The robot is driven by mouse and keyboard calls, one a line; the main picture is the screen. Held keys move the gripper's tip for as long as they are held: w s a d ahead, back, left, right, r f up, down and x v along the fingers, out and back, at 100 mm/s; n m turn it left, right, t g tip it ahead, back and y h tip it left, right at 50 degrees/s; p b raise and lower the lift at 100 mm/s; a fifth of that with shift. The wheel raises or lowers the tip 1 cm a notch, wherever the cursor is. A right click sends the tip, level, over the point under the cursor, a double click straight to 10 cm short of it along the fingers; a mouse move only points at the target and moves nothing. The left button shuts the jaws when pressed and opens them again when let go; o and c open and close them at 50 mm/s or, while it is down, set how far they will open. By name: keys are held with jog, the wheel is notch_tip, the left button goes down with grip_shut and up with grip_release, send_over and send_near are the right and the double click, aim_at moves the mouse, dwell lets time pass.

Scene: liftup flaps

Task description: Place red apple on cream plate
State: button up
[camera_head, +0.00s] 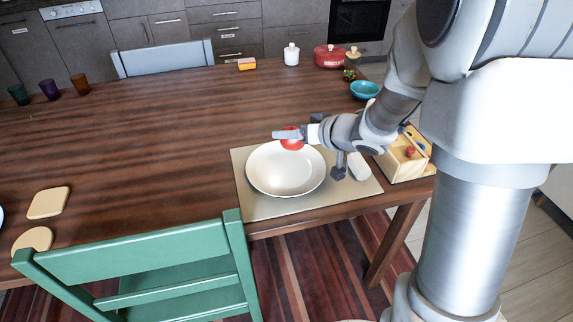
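The red apple (292,145) shows at the far rim of the cream plate (284,178), overlapping that rim in the picture. My gripper (287,135) reaches in from the right, level, with a pale finger lying across the apple. The other finger is hidden, so I cannot tell whether the grip is closed on the apple. I also cannot tell whether the apple touches the plate or hangs above it. The plate looks empty otherwise and lies flat on a beige placemat (262,211) near the table's front edge.
A wooden box with coloured pieces (407,160) stands right of the placemat, close to my arm. A teal bowl (365,90), red pot (329,56) and white jar (291,54) are farther back. A green chair (140,258) stands in front. The table's middle is clear.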

jog(key=shift+s+a+f+b, duration=0.4)
jog(key=shift+s+a+f, duration=0.3)
jog(key=shift+a, duration=0.1)
notch_tip(320, 180, down, 4)
jog(key=b, duration=0.2)
jog(key=shift+b, duration=0.4)
jog(key=shift+r, duration=0.1)
jog(key=o, duration=1.4)
